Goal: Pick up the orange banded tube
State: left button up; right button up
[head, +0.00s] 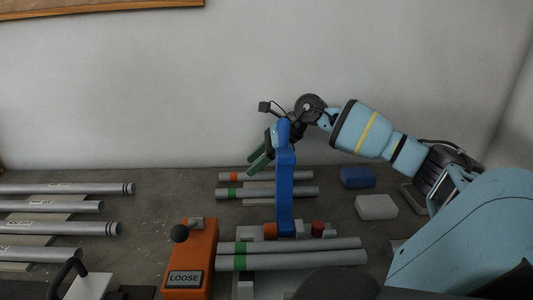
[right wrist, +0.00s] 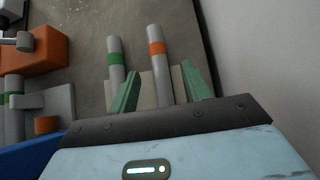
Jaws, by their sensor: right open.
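The orange banded tube (head: 266,175) lies at the back of the bench in the head view, a grey tube with an orange band near its left end. In the right wrist view the orange banded tube (right wrist: 160,65) lies between the two green fingers, nearer the right one. My right gripper (head: 258,162) is open, with its fingers above the back tubes; it also shows in the right wrist view (right wrist: 157,80). Contact with the tube cannot be told. My left gripper is not in view.
A green banded tube (head: 270,193) lies beside it, just in front. A blue upright post (head: 285,190) stands close to my right gripper. An orange block marked LOOSE (head: 190,262) is at the front. Several grey tubes (head: 60,188) lie on the left. Blue (head: 357,177) and grey (head: 376,207) blocks lie right.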

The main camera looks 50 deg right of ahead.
aim_at(244, 173)
jog(key=x, duration=0.4)
jog(key=shift+a+f+p, duration=0.1)
jog(key=shift+p, duration=0.2)
grip_shut()
notch_tip(244, 173, up, 10)
dwell(0.6)
